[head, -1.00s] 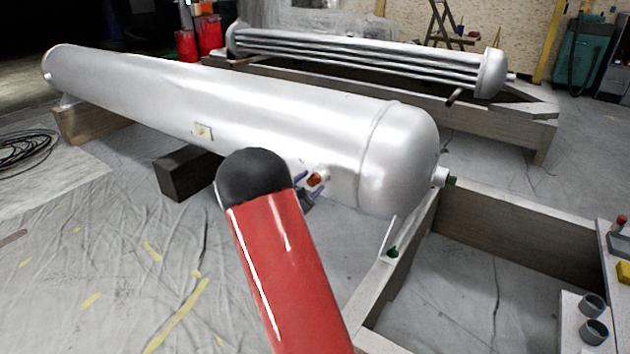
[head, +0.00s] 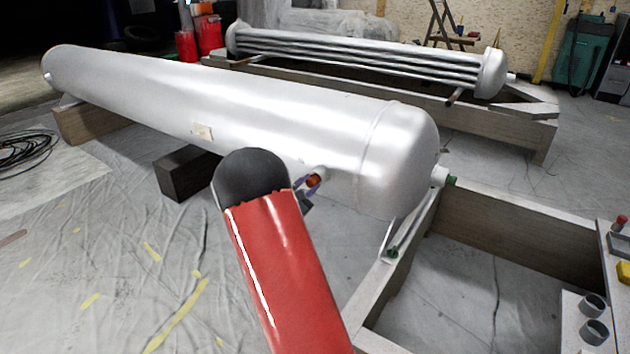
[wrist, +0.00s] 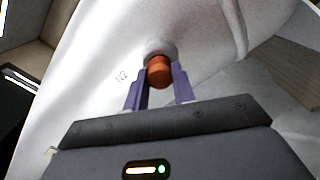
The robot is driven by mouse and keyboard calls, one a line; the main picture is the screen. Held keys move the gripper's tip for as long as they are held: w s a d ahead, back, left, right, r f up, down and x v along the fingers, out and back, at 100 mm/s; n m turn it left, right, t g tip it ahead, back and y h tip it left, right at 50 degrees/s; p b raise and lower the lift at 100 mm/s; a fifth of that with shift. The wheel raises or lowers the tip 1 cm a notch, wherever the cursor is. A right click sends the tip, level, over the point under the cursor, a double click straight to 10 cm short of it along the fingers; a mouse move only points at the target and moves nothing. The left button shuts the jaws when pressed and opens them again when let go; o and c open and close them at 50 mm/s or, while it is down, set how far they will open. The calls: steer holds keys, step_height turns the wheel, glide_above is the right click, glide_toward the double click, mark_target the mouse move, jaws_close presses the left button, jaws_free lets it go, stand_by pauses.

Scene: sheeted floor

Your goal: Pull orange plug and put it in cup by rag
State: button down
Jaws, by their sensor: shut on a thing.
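The orange plug (head: 313,181) sits at the end of a short nozzle on the side of the large silver tank (head: 250,110). In the wrist view the orange plug (wrist: 159,72) is between the purple fingers of my gripper (wrist: 159,88), with "N2" marked on the tank beside it. My gripper (head: 308,187) is shut on the plug, which is still at the nozzle's mouth. Two grey cups (head: 593,305) stand on a board at the lower right; the second cup (head: 593,332) is nearer. I cannot make out a rag for certain.
Green plugs (head: 451,181) show at the tank's right end and below it (head: 392,253). A wooden frame (head: 510,205) stands between the tank and the cups. A grey tray (head: 620,244) and a yellow item (head: 624,273) lie at the right edge.

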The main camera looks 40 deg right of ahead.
mark_target(309, 184)
steer(key=shift+v, duration=2.15)
steer(key=shift+a, duration=0.1)
steer(key=shift+b+v, duration=0.45)
steer(key=shift+v, duration=1.5)
